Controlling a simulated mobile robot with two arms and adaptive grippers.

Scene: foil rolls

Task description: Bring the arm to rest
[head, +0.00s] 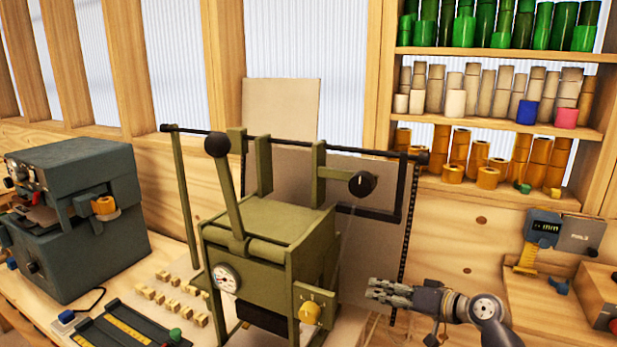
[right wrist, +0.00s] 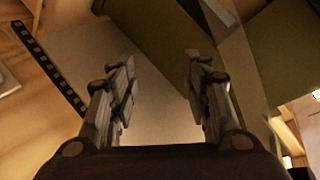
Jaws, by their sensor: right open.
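My right gripper (head: 392,292) is in front of the wooden wall, just right of the olive-green press, with its fingers pointing left. In the right wrist view the two fingers of my right gripper (right wrist: 160,85) stand apart with nothing between them. The olive-green press (head: 268,235) has a lever with a dark knob, a round gauge and a yellow knob. Olive-green parts (right wrist: 165,40) also show close beyond the fingers in the right wrist view. My left gripper is outside both views.
A dark grey machine (head: 75,215) stands on the bench at left. Shelves at upper right hold green (head: 485,25), beige (head: 500,92) and orange rolls (head: 460,150). A blue-grey meter (head: 541,228) stands at right.

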